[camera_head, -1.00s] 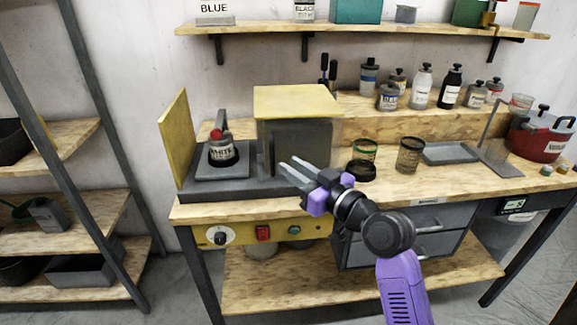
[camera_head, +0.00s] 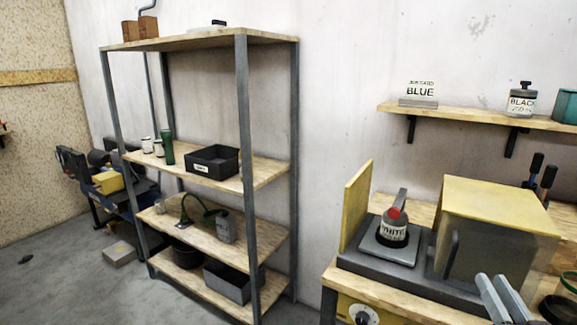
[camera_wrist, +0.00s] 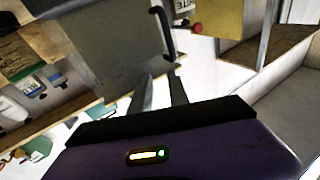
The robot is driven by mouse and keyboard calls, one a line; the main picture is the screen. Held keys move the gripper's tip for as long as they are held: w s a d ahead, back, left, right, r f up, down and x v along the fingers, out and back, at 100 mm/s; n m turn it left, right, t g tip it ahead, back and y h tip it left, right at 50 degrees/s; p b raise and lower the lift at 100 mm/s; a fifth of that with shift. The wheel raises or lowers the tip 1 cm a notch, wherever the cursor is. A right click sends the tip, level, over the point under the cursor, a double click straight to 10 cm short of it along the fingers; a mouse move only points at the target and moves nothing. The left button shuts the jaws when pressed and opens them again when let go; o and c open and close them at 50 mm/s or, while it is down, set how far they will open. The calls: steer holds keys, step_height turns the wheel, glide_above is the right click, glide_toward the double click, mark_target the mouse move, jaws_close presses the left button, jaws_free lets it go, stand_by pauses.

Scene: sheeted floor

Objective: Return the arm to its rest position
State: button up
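My gripper (camera_head: 494,280) is at the bottom right of the head view, in front of the yellow-topped grey box on the workbench. Only its two grey fingers show there; the rest of my arm is out of frame. In the wrist view my gripper (camera_wrist: 160,78) has its fingers apart with a narrow gap and nothing between them. The fingers point toward the grey box front (camera_wrist: 115,50) with its dark handle.
The workbench (camera_head: 330,277) carries a white-labelled jar (camera_head: 393,230) on a grey device with an upright yellow panel (camera_head: 357,212). A shelf rack (camera_head: 243,150) with a black bin (camera_head: 213,160) stands left. The floor (camera_head: 60,275) at far left is mostly clear.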

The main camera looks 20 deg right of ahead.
steer(key=s+a+f+n+y, duration=0.2)
steer(key=s+a+f+y, duration=0.1)
steer(key=s+a+f, duration=0.2)
steer(key=s+a+f+n+g+y, duration=0.1)
steer(key=s+a+f+n+y, duration=0.1)
steer(key=s+a, duration=0.7)
steer(key=s+a+f+n+g+y, duration=0.1)
steer(key=s+a+f+y, duration=0.3)
steer(key=a, duration=1.1)
steer(key=s+f+n, duration=0.1)
steer(key=s+f, duration=0.2)
steer(key=shift+f+n+y, duration=0.3)
steer(key=shift+f, duration=0.05)
